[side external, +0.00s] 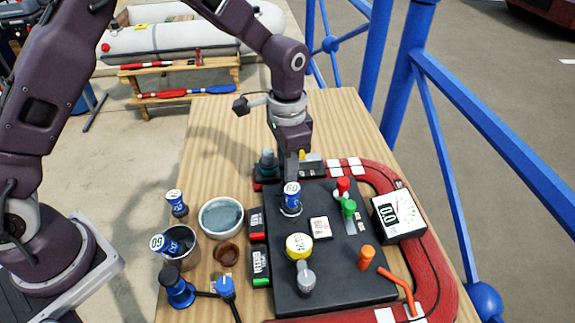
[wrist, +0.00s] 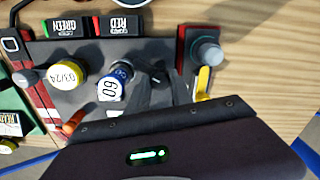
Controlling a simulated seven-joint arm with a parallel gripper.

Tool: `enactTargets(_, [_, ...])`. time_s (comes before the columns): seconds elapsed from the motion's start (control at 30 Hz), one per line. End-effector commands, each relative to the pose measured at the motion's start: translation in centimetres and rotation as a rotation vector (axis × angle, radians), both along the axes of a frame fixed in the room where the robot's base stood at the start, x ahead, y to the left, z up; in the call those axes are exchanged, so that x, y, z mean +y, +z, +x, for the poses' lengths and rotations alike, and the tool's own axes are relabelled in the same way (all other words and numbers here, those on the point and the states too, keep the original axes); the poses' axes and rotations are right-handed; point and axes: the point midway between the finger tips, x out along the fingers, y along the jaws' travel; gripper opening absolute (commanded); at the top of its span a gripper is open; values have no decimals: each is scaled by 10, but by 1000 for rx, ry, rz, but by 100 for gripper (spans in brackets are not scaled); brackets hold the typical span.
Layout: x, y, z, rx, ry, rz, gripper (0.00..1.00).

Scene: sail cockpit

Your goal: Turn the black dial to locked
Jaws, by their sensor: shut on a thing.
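My gripper (wrist: 160,85) points down at the far end of the dark panel; it also shows in the side view (side external: 291,180). Its two grey fingers are shut on a small dark piece, which looks like the black dial (wrist: 157,75). Only a little of the dial shows between the fingertips, with a light mark on it. In the side view it is hidden behind the blue knob and the fingers. I cannot read its setting. The blue knob (side external: 291,199) with a white 60 label stands close beside the fingers, also in the wrist view (wrist: 113,86).
A dark grey knob (wrist: 207,52) and yellow lever (wrist: 203,82) stand on a red-edged base near the gripper. Cups stand left.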

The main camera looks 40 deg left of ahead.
Motion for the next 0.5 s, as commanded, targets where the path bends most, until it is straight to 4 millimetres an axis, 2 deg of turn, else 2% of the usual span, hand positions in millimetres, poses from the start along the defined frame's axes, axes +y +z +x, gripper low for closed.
enactTargets(0.5, [0,1,1,-3,414,-1,0])
